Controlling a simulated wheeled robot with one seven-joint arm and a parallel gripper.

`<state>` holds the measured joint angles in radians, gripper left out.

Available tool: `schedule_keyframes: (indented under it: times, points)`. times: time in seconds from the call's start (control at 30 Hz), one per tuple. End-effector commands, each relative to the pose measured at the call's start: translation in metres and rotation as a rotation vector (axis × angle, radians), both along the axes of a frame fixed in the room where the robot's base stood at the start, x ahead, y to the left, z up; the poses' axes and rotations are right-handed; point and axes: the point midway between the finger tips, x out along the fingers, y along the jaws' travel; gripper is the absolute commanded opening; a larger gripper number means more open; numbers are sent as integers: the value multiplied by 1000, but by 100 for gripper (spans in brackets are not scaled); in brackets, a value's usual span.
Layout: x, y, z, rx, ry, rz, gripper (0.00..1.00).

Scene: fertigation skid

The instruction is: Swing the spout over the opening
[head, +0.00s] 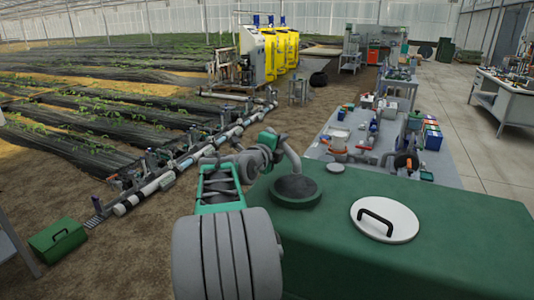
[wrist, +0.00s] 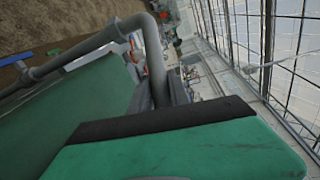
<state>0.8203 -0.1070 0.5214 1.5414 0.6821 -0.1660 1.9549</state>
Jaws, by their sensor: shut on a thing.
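The spout (head: 291,152) is a grey curved pipe at the back edge of the green tank. Its bent end points down and, in the head view, lines up with the back rim of the dark round opening (head: 297,188); whether it is right above the hole or behind it, I cannot tell. My gripper (head: 270,144), teal and grey, is shut on the spout near its bend. In the wrist view the spout (wrist: 153,62) runs down between the black-padded fingers (wrist: 160,112). The opening does not show there.
The green tank (head: 440,225) fills the lower right. A white lid (head: 398,216) with a black handle lies on its top, right of the opening. A grey bench (head: 455,165) with valves and bins stands behind. A green box (head: 58,240) sits on the soil at left.

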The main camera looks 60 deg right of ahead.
Motion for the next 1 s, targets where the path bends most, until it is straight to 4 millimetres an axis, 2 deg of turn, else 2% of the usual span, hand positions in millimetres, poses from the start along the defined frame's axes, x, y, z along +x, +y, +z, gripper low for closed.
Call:
schedule_keyframes:
  times: [0.47,0.5,0.73,1.0]
  points:
    - [-2,-1,-2,4,2,-23,0]
    - [-2,0,-2,4,2,-23,25]
    - [-3,-1,-1,2,2,-23,44]
    - [-3,1,0,1,1,-23,44]
